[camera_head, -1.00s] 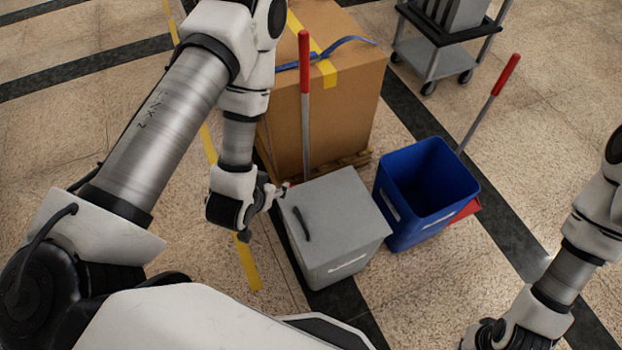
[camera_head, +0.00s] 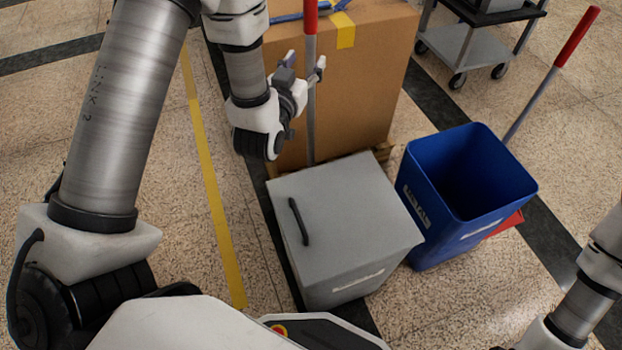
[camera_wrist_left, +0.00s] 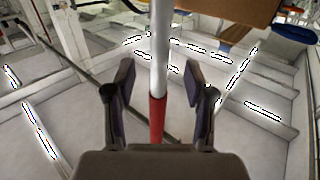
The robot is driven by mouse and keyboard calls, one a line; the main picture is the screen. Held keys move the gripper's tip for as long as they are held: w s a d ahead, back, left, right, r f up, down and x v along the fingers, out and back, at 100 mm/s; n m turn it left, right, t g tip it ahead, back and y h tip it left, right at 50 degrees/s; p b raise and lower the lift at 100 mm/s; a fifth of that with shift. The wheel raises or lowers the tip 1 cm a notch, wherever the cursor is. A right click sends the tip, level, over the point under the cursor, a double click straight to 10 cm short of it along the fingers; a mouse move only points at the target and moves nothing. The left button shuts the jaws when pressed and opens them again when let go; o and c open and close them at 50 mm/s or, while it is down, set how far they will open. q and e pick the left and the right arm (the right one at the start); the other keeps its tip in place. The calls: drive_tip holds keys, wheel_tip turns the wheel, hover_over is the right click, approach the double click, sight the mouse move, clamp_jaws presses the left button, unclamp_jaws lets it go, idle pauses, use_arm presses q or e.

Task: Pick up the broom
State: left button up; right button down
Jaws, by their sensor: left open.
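The broom (camera_head: 310,108) stands upright behind a grey lidded bin, with a grey pole and a red grip at the top of the view. Its lower end is hidden by the bin. My left gripper (camera_head: 304,68) is open at the pole, one finger on each side. In the left wrist view, the pale pole (camera_wrist_left: 160,45) and red grip (camera_wrist_left: 157,118) run between the open fingers (camera_wrist_left: 165,100), with gaps on both sides. My right arm shows at the lower right, but its gripper is out of view.
The grey bin (camera_head: 345,215) stands right in front of the broom, and a cardboard box (camera_head: 375,75) is close behind. A blue bin (camera_head: 418,235) stands to the right, with a second red-gripped pole (camera_head: 530,105) and a red pan (camera_head: 508,224) behind it. A cart (camera_head: 470,50) is farther back.

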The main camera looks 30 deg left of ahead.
sight(309, 57)
use_arm(q)
drive_tip(key=w, duration=0.4)
drive_tip(key=shift+a+f+b, duration=0.15)
drive_tip(key=shift+a+b, duration=0.1)
drive_tip(key=shift+b, duration=0.15)
drive_tip(key=shift+s, duration=0.1)
clamp_jaws()
